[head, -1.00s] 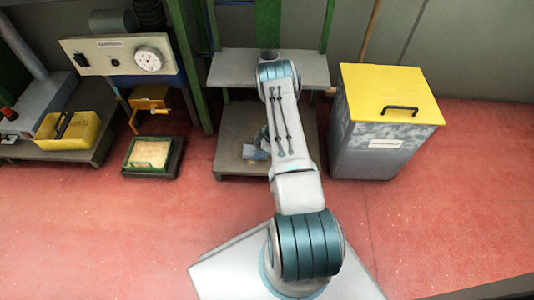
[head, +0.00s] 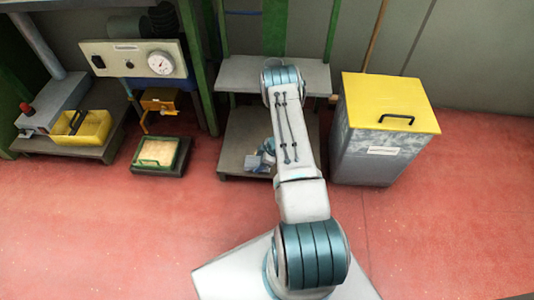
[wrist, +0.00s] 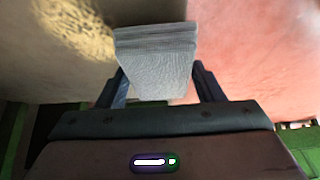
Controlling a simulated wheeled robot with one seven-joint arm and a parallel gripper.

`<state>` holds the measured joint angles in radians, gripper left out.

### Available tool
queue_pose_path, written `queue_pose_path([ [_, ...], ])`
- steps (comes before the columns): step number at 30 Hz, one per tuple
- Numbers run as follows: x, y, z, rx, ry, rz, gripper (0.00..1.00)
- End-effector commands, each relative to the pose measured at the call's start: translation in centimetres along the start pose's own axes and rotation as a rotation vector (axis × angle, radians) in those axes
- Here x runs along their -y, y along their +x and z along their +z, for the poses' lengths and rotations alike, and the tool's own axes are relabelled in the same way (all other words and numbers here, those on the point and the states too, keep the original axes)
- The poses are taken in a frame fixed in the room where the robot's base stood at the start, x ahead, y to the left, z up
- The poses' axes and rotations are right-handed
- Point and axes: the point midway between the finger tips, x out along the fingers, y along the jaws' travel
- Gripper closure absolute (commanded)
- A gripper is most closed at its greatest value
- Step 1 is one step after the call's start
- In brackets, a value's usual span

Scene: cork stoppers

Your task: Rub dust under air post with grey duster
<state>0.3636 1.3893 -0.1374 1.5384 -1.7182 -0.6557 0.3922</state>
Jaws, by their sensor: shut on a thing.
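The grey duster (wrist: 155,70), a folded pale grey cloth pad, is between the two dark fingers of my gripper (wrist: 158,85) in the wrist view. The gripper is shut on it. A speckled yellowish dust patch (wrist: 75,28) lies at the upper left of the wrist view on a pale brown surface, apart from the duster. In the head view my gripper (head: 262,158) is low, beside my arm at the lower shelf (head: 243,130), and partly hidden. I cannot tell for sure which thing is the air post.
A grey bin with a yellow lid (head: 390,103) stands right of the shelves. A panel with a dial (head: 135,60), a yellow tray (head: 80,127) and a green-rimmed tray of pale stoppers (head: 160,152) are left. The red floor (head: 110,230) in front is clear.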

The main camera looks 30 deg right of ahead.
Motion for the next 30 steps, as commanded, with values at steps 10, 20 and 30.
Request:
queue_pose_path([
  [10, 0.1, -3.0, -2.0, 0.0, -0.005, -0.003, 0.57],
  [20, 0.2, -4.3, -3.2, 0.0, -0.01, -0.006, 0.57],
  [30, 0.2, -4.2, -3.1, 0.0, -0.009, -0.006, 0.57],
])
